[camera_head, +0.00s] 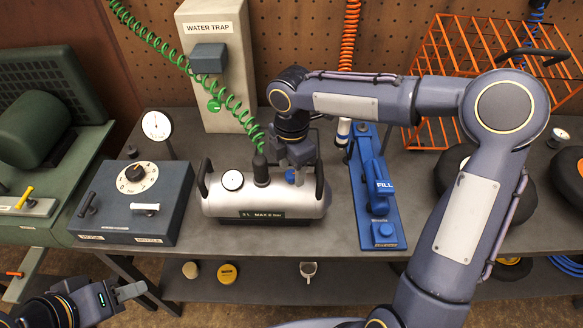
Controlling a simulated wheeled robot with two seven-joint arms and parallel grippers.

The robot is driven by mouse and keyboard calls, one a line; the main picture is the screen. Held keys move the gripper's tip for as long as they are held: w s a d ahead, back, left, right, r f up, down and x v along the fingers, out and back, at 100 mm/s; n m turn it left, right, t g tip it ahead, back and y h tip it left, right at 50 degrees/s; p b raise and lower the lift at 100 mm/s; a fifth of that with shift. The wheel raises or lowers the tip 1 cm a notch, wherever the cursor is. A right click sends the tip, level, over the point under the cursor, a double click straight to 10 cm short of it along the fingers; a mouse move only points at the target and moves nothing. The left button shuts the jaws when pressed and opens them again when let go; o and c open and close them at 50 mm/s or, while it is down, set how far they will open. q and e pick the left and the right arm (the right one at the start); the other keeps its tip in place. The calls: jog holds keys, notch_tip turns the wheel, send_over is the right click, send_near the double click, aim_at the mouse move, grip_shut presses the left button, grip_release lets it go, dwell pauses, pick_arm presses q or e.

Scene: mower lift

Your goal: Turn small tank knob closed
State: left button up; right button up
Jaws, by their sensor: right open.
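The small tank (225,205) is a silver cylinder with a black label, dark end handles, a round white gauge (232,180) and a black fitting on top where a green coiled hose joins. A small blue knob (290,176) shows on its top, right of the fitting. My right gripper (299,174) points down at the tank's top right, with its fingers at the blue knob. It is open; whether it touches the knob cannot be told, as the fingers partly hide it. My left gripper (132,291) is low at the left, away from the tank; its jaw state is unclear.
The tank stands on a grey bench (330,237). A blue box with a dial (137,178) stands left, a blue FILL stand (376,215) right. The water trap column (235,95) and green hose (170,45) are behind. An orange rack (440,60) stands back right.

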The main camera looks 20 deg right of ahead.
jog(key=shift+f, duration=0.35)
jog(key=c, duration=1)
jog(key=shift+o, duration=0.2)
